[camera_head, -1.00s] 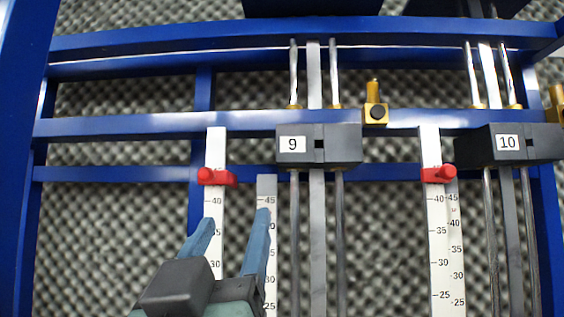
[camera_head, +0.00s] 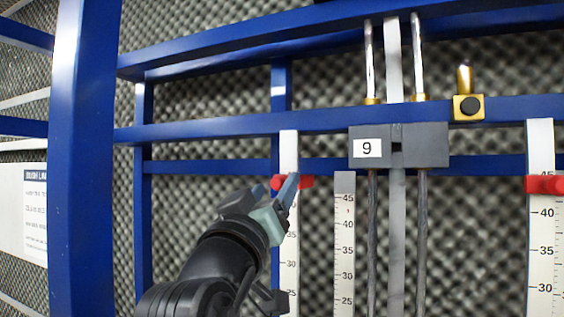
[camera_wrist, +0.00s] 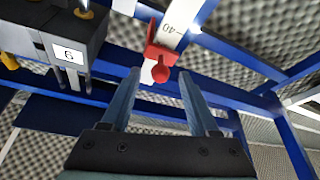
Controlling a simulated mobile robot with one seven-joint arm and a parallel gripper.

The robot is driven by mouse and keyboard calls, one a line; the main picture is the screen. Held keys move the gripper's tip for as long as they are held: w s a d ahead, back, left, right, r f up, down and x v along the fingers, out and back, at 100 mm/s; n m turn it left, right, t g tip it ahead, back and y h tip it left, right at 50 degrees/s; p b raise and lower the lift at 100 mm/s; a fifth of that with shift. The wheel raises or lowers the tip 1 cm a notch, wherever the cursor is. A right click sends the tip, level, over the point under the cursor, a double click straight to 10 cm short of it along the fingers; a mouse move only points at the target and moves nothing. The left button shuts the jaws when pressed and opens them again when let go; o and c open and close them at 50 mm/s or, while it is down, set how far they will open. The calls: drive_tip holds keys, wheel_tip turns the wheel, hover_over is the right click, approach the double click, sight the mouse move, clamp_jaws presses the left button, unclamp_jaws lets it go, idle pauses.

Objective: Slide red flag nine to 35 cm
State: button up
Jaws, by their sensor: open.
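Red flag nine (camera_head: 307,181) sits on the white scale strip (camera_head: 289,150) just left of the block labelled 9 (camera_head: 430,146), a little above the 40 mark. My gripper (camera_head: 288,183) is at the flag in the head view, and its blue fingers hide part of it. In the wrist view, where the scene appears upside down, the red flag (camera_wrist: 161,56) has its round knob between the two open fingertips (camera_wrist: 159,75), with a gap on each side. Whether the knob is fully between the fingers in depth, I cannot tell.
A grey scale (camera_head: 344,230) and metal rods stand just right of the flag's strip. Another red flag (camera_head: 545,184) is on a strip at the far right. Blue frame bars (camera_head: 210,130) cross behind, and a blue post (camera_head: 85,150) stands left.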

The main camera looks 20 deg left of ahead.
drive_tip(key=shift+p+x, duration=0.45)
drive_tip(key=shift+x, duration=0.95)
drive_tip(key=shift+c, duration=0.3)
clamp_jaws()
drive_tip(key=shift+f, duration=0.1)
